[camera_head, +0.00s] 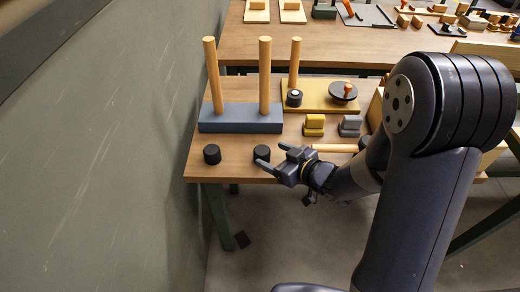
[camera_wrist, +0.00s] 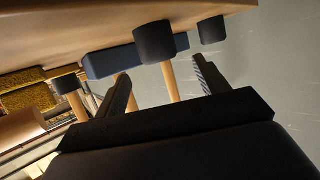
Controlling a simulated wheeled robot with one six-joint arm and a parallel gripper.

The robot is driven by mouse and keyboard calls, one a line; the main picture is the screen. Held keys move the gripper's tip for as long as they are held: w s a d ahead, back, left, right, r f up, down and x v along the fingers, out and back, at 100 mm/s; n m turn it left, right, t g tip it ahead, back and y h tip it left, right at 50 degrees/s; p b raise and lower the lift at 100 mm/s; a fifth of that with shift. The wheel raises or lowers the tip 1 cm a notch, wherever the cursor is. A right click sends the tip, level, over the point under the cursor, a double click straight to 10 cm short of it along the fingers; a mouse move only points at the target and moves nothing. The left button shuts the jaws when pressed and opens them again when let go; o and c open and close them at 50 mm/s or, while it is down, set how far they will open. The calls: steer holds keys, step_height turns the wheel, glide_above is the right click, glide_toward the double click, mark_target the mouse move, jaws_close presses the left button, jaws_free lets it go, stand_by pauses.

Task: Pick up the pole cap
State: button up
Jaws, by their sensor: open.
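Two black cylindrical caps stand on the table near its front edge, a left cap (camera_head: 212,154) and a right cap (camera_head: 262,153). My gripper (camera_head: 273,157) is open and empty at the right cap, its fingers pointing toward it. In the wrist view the picture is turned over; the nearer cap (camera_wrist: 154,42) shows beyond and between the open fingers (camera_wrist: 160,68), with the other cap (camera_wrist: 212,30) off to the right. I cannot tell whether a finger touches the cap. Behind stands a blue-grey base (camera_head: 240,119) with two bare wooden poles (camera_head: 264,75).
A yellow base (camera_head: 318,95) behind carries a wooden pole, a small black white-topped piece (camera_head: 294,98) and a black disc (camera_head: 343,92). Yellow (camera_head: 314,125) and grey (camera_head: 350,126) blocks and a wooden rod (camera_head: 335,148) lie right. A wall (camera_head: 100,150) is left.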

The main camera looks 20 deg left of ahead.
mark_target(258, 151)
steer(key=shift+x, duration=1.15)
steer(key=shift+f+x, duration=0.25)
steer(key=shift+x, duration=1.15)
steer(key=shift+f+x, duration=0.2)
steer(key=shift+x, duration=1.15)
steer(key=shift+s+d, duration=0.1)
steer(key=shift+d, duration=0.1)
steer(key=shift+c, duration=0.3)
steer(key=c, duration=1)
